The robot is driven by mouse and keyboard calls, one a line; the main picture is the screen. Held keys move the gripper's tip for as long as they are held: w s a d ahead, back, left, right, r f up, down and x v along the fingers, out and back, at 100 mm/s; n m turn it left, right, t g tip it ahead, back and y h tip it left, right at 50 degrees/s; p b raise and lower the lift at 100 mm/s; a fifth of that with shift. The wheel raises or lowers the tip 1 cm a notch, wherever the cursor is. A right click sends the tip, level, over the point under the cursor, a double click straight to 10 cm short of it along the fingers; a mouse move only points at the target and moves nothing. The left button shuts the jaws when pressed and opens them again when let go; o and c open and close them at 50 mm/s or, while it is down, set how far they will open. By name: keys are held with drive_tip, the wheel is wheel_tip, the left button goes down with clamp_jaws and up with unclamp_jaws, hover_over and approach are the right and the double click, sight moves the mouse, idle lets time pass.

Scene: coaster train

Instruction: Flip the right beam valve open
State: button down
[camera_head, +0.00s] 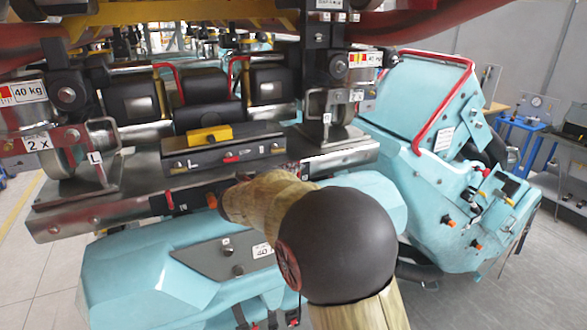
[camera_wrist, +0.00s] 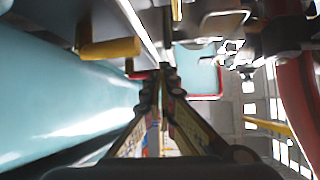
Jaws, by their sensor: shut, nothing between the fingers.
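The beam (camera_head: 115,212) is a long metal rail across the front of the coaster train. I cannot tell which part is the right beam valve; my arm hides part of the beam's right half. The head view hides the gripper behind my arm.
Turquoise body panels (camera_head: 170,275) lie below the beam, close along the left in the wrist view. A turquoise seat with a red bar (camera_head: 440,110) stands at right. In the wrist view, a red curved tube (camera_wrist: 297,95) runs at far right. Open floor (camera_head: 40,265) shows at left.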

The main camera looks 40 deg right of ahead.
drive_tip(key=shift+d+r+p, duration=0.15)
drive_tip(key=shift+r+p, duration=0.05)
drive_tip(key=shift+p, duration=0.1)
drive_tip(key=d+y+p, duration=0.1)
drive_tip(key=p, duration=0.2)
drive_tip(key=s+d+m+y+p, duration=0.1)
drive_tip(key=y+p, duration=0.1)
drive_tip(key=p, duration=0.2)
drive_tip(key=d+m+y+p, duration=0.1)
drive_tip(key=y+p, duration=0.1)
drive_tip(key=p, duration=0.1)
drive_tip(key=shift+s+d+r, duration=0.1)
drive_tip(key=shift+s+d, duration=0.05)
drive_tip(key=shift+d, duration=0.05)
drive_tip(key=shift+s+d+f+p, duration=0.2)
drive_tip(key=shift+d+f, duration=0.2)
drive_tip(key=shift+d, duration=0.2)
drive_tip(key=shift+s+d+f+p, duration=0.15)
drive_tip(key=shift+d+f, duration=0.25)
drive_tip(key=shift+d, duration=0.2)
drive_tip(key=shift+r, duration=0.15)
drive_tip(key=shift+r+p, duration=0.75)
drive_tip(key=shift+p, duration=0.1)
